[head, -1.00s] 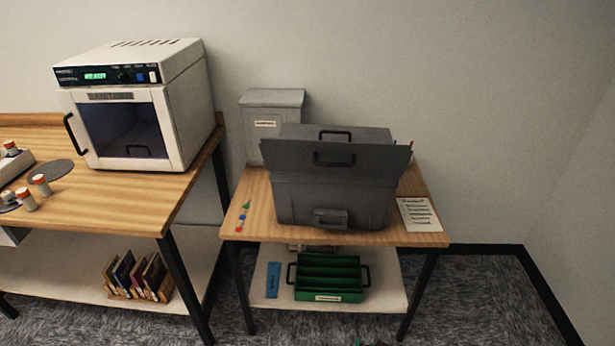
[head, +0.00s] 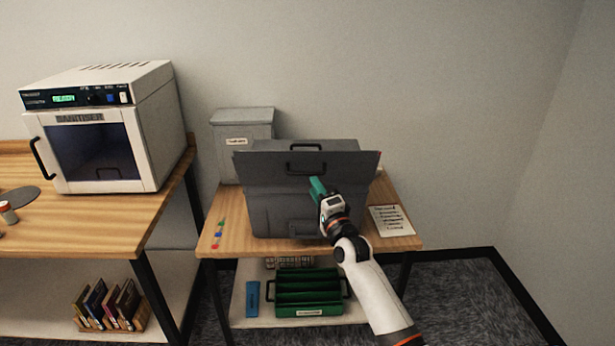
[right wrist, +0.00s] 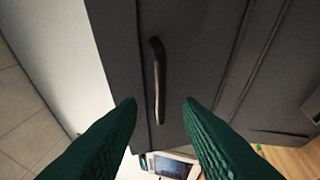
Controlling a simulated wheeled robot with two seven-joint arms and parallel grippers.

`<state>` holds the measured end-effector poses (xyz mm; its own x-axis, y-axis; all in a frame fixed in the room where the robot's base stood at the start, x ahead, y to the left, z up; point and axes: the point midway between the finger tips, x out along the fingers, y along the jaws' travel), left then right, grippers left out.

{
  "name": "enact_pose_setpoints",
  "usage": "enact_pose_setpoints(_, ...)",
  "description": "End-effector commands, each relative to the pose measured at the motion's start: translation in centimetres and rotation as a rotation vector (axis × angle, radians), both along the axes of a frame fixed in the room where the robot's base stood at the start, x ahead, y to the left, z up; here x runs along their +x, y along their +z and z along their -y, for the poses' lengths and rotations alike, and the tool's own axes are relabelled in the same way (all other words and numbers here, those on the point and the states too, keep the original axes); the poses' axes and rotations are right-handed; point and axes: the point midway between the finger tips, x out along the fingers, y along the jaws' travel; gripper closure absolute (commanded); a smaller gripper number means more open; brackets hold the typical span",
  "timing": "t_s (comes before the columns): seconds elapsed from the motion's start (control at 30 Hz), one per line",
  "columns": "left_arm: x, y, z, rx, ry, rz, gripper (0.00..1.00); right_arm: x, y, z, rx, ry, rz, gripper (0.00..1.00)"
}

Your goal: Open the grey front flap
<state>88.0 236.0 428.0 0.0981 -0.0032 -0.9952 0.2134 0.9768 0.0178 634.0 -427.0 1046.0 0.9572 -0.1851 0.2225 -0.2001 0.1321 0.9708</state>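The grey front flap (head: 262,167) is a wide panel across the upper front of a dark grey box (head: 275,213) on the small table. A black bar handle (head: 291,169) sits on the flap, and a second black handle is on the lid above. In the right wrist view the right gripper (right wrist: 160,104) is open, with green fingertips apart. A dark bar handle (right wrist: 159,75) on a grey panel shows between and beyond the fingertips. My left gripper is out of view.
A light grey bin (head: 242,126) stands behind left of the box. A paper sheet (head: 391,220) lies on the table's right. A green tray (head: 308,292) is on the lower shelf. A white sanitiser cabinet (head: 154,115) stands on the left bench. The right floor is free.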

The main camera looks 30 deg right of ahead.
Motion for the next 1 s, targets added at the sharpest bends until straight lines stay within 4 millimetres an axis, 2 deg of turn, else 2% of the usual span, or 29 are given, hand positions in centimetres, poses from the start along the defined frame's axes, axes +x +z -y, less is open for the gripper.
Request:
enact_pose_setpoints(0.1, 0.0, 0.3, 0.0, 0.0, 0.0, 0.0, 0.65, 2.2, 0.7, 0.5, -0.002, -0.001, 0.0, 0.68)
enact_pose_setpoints(0.3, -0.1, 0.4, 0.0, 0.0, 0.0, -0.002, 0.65, 4.4, 1.0, 0.8, -0.001, 0.0, 0.0, 0.68)
enact_pose_setpoints(0.7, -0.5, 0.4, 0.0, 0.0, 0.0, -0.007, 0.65, 5.0, 1.1, 1.0, -0.003, -0.001, -0.002, 0.68)
enact_pose_setpoints(0.9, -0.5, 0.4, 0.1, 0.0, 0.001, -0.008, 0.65, 5.0, 1.0, 0.9, -0.001, -0.001, -0.002, 1.0)
enact_pose_setpoints(1.0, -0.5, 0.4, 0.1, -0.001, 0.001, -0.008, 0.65, 5.0, 1.0, 0.9, -0.001, -0.001, -0.002, 1.0)
